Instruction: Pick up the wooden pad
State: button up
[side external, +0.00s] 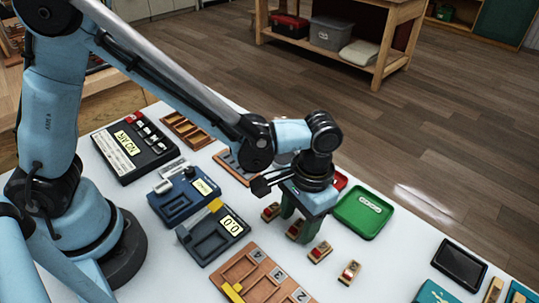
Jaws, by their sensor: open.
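Several small wooden pads with red and pale parts lie in a diagonal row on the white table. One wooden pad (295,230) is at my gripper's fingers; others are a pad to its upper left (271,211), a pad to its lower right (320,251) and a farther pad (349,272). Which one the task means cannot be told. My gripper (298,222) points down with its green fingers open, low on either side of the second pad. The fingers partly hide that pad, and I cannot tell whether they touch it.
A green tray (364,212) stands close to the right of my gripper. Dark and blue devices with yellow labels (213,233) stand to the left. A wooden numbered tray (262,277) is in front. White table is clear at the lower right, before a black tablet (460,264).

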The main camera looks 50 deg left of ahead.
jog(key=shift+c, duration=0.3)
grip_shut()
jog(key=shift+r, duration=0.1)
